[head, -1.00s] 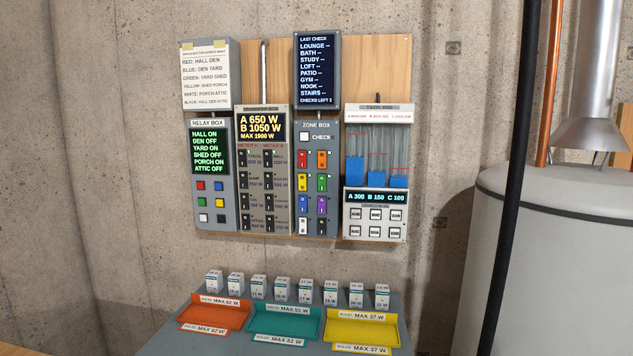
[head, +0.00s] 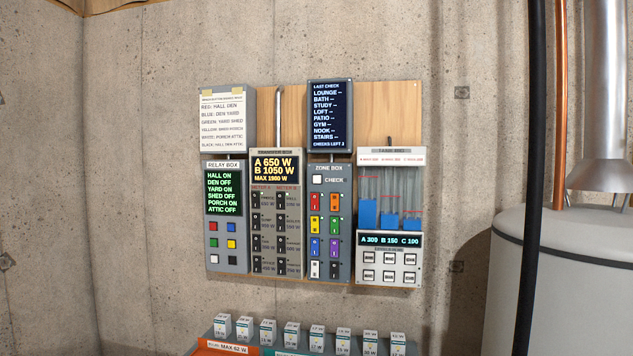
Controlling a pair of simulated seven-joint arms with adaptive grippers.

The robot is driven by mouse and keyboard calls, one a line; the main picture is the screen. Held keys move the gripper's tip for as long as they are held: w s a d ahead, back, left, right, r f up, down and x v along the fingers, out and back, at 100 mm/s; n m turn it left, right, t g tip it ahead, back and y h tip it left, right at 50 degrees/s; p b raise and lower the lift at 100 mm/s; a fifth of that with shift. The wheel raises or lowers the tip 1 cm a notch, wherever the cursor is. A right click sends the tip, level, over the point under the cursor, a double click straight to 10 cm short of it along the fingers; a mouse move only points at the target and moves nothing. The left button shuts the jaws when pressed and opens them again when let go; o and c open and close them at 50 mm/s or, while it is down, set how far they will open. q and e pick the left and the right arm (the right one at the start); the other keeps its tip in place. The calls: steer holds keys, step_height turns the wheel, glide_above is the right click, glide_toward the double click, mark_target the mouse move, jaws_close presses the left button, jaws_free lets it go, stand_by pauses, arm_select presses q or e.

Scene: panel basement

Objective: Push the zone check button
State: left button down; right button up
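The zone box (head: 330,262) is a grey panel in the middle right of the wooden backboard in the head view. Its white check button (head: 318,180) sits near the top, left of the word CHECK. Below it are several coloured switches (head: 325,235) in two columns. Above the box, the last check screen (head: 330,116) lists lounge, bath, study, loft, patio, gym, nook and stairs, each with a dash, and reads "CHECKS LEFT 3". Neither of my grippers shows in the head view.
The relay box (head: 227,216) and transfer panel (head: 276,212) are left of the zone box; the tank panel (head: 390,216) is right of it. Several small labelled blocks (head: 292,334) stand on a bench below. A black pipe (head: 531,170) and grey tank (head: 575,280) are at right.

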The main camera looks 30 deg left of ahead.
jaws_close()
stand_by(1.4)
